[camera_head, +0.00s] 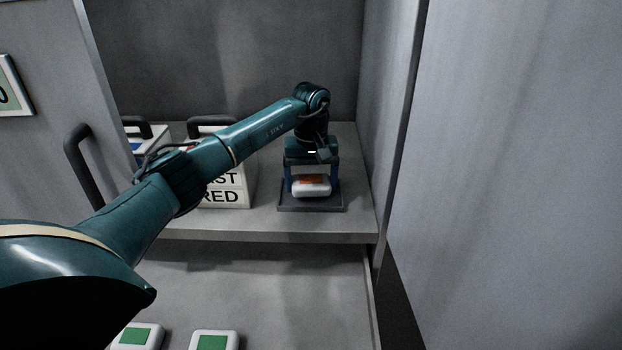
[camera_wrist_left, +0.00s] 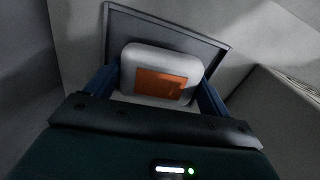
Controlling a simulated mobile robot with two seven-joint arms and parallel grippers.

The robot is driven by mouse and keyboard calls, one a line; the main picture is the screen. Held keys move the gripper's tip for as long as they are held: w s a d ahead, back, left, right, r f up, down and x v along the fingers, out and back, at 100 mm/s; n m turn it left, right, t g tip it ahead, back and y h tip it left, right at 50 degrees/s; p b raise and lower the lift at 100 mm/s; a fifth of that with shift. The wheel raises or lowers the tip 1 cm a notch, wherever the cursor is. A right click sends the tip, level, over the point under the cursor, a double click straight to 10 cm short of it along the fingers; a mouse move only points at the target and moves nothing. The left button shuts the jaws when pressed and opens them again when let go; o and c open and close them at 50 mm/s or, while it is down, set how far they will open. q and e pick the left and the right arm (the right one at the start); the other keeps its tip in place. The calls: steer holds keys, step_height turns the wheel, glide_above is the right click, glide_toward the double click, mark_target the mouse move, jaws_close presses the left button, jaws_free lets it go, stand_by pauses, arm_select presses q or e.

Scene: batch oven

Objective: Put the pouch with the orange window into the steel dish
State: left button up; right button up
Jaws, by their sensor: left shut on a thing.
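The white pouch with the orange window (camera_head: 312,187) is between the blue fingers of my left gripper (camera_head: 311,180), which is shut on it. In the left wrist view the pouch (camera_wrist_left: 162,62) shows its orange window facing the camera, with a finger on each side. A square grey dish with a raised rim (camera_head: 311,208), which looks like the steel dish, is under and around the pouch in the head view. Its rim also shows behind the pouch in the left wrist view (camera_wrist_left: 170,20). I cannot tell whether the pouch touches the dish floor. My right gripper is not in view.
White bins with black handles, one lettered (camera_head: 238,192), stand left of the dish on the grey shelf (camera_head: 290,228). A cabinet wall (camera_head: 388,130) is close on the right. Two pouches with green windows (camera_head: 213,342) lie on the lower surface in front.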

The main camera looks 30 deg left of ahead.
mark_target(311, 179)
arm_select(q)
steer(key=shift+f+b, duration=0.4)
steer(key=shift+f, duration=0.15)
stand_by(0.4)
steer(key=o, duration=0.9)
step_height(311, 179, up, 13)
steer(key=shift+r+b, duration=0.1)
steer(key=shift+b, duration=0.6)
